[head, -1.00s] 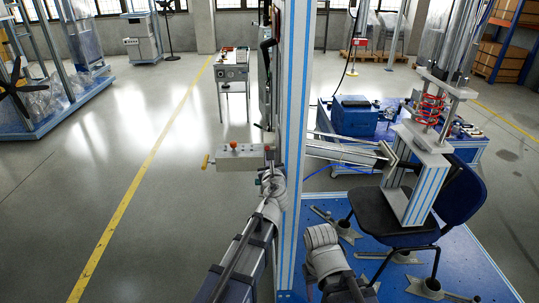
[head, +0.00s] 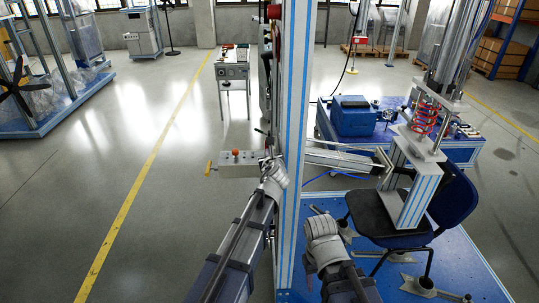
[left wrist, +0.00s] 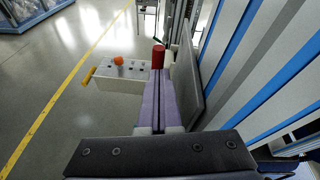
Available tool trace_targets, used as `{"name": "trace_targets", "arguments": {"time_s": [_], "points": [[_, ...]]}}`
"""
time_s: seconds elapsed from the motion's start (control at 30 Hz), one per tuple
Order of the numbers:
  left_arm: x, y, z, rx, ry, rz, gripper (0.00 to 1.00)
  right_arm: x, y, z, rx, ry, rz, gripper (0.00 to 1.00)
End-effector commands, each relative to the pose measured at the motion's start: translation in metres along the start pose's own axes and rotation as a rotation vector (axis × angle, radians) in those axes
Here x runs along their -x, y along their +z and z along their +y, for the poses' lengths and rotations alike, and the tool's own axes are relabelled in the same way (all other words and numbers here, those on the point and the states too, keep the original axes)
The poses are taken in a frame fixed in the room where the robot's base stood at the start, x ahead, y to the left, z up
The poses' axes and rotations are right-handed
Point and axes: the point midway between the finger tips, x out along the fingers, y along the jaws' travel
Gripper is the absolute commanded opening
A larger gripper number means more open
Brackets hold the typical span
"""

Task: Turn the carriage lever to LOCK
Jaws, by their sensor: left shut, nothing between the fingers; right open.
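A red-topped cylinder (left wrist: 158,57) stands just beyond my left fingertips in the left wrist view, close against the grey column. It may be the carriage lever's grip, but I cannot tell, and no LOCK marking can be read. My left gripper (left wrist: 160,98) is shut with nothing between its fingers. In the head view my left gripper (head: 267,158) is at the left side of the blue-striped post, small and partly hidden by its wrist. My right gripper (head: 318,252) is open and empty, low on the right side of the post, above the blue base.
A grey control box (head: 238,164) with a red-orange button and yellow handle is left of my left gripper. The blue-striped post (head: 296,130) stands between my arms. A chair (head: 450,200) under a press is on the right. Open floor lies left.

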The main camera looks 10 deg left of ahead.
Motion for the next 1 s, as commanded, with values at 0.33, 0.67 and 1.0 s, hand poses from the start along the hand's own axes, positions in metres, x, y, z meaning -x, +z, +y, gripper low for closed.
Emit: {"name": "trace_targets", "arguments": {"time_s": [0.33,0.67,1.0], "points": [[-0.003,0.004,-0.001,0.0,0.0,0.0,0.0,0.003,0.0,0.0,-0.001,0.0,0.0,0.5],[-0.003,0.004,-0.001,0.0,0.0,0.0,0.0,0.003,0.0,0.0,-0.001,0.0,0.0,0.5],[0.009,0.0,0.0,-0.001,0.0,0.0,0.0,0.003,0.0,0.0,-0.001,0.0,0.0,0.5]]}}
